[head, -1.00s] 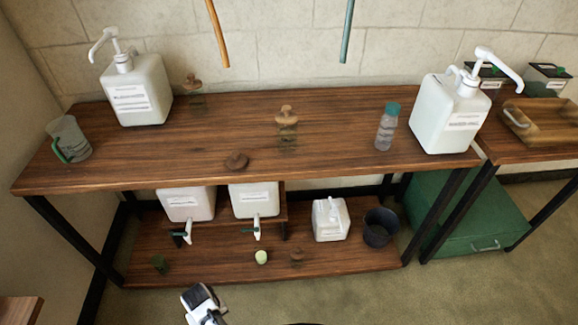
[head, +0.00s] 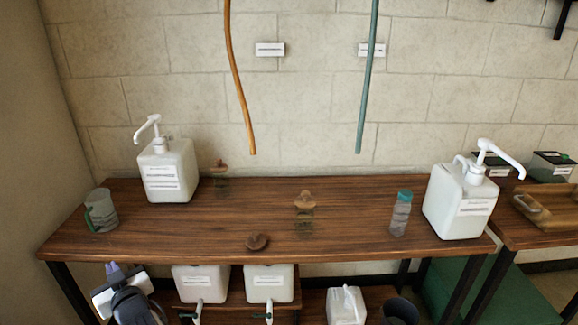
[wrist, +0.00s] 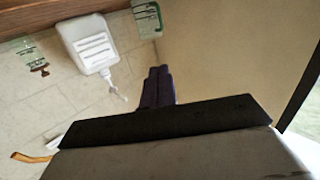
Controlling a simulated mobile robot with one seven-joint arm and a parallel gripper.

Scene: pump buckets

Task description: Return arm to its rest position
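My gripper (head: 113,268) shows at the lower left of the head view, in front of the table's left front edge. Its dark blue fingers (wrist: 158,85) lie side by side in the wrist view, closed with nothing between them. The wrist view looks upside down toward the wall and the table top. My arm is raised, and most of it is out of view.
The table (head: 340,235) holds a left pump bucket (head: 168,172), a right pump bucket (head: 460,205), a glass mug (head: 101,210), a bottle (head: 400,215) and wooden-lidded jars. Spigot buckets (head: 200,283) stand below. Orange (head: 238,80) and green (head: 367,80) hoses hang above.

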